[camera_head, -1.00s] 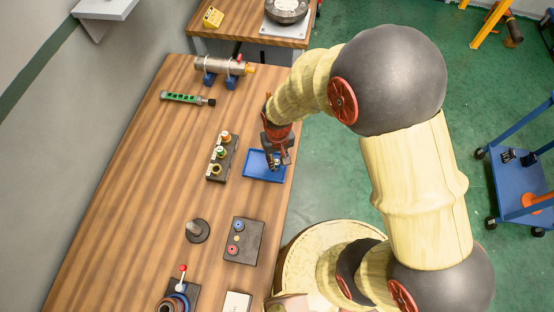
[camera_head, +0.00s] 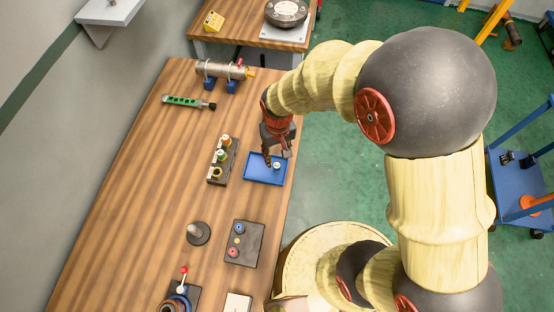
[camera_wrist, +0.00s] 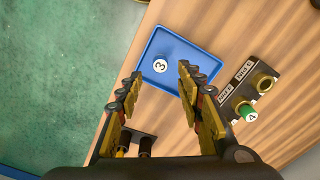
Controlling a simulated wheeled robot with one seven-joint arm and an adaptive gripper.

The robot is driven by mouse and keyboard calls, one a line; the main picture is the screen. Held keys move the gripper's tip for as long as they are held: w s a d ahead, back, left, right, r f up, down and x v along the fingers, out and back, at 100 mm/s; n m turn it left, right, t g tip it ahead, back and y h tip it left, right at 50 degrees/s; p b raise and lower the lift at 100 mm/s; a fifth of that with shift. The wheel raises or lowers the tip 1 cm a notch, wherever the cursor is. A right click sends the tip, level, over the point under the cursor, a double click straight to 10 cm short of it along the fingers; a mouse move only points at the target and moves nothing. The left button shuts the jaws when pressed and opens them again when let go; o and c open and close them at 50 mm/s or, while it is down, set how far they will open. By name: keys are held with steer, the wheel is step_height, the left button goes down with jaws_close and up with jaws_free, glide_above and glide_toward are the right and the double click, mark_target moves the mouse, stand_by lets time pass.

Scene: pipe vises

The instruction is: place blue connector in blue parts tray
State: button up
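The blue parts tray (camera_head: 252,177) lies near the right edge of the wooden bench; it also shows in the wrist view (camera_wrist: 205,57). A small round piece with a white top marked 3 (camera_wrist: 160,66) sits inside the tray; it shows as a pale spot in the head view (camera_head: 277,165). The head view shows my gripper (camera_head: 278,157) pointing down over the tray.
A dark rack (camera_head: 219,168) with coloured pieces stands just left of the tray. In the wrist view it shows a green piece marked 4 (camera_wrist: 248,114) beside an open brass ring (camera_wrist: 264,83). A dark box (camera_head: 244,242) lies nearer. Bare wood lies farther left.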

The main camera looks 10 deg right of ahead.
step_height(320, 180, up, 6)
step_height(320, 180, up, 16)
steer(key=m+t, duration=0.1)
steer(key=t, duration=0.2)
glide_above(278, 165)
steer(key=s+d, duration=0.3)
steer(key=d, duration=0.3)
steer(key=s+d+r+m+t, duration=0.1)
steer(key=s+d+r+t, duration=0.1)
steer(key=s+d+r, duration=0.3)
steer(key=s+r, duration=0.3)
steer(key=s, duration=0.1)
steer(key=shift+s+d+t+p, duration=0.2)
steer(key=shift+d+t+p, duration=0.1)
step_height(278, 165, down, 6)
steer(key=b, duration=0.6)
steer(key=shift+f, duration=0.15)
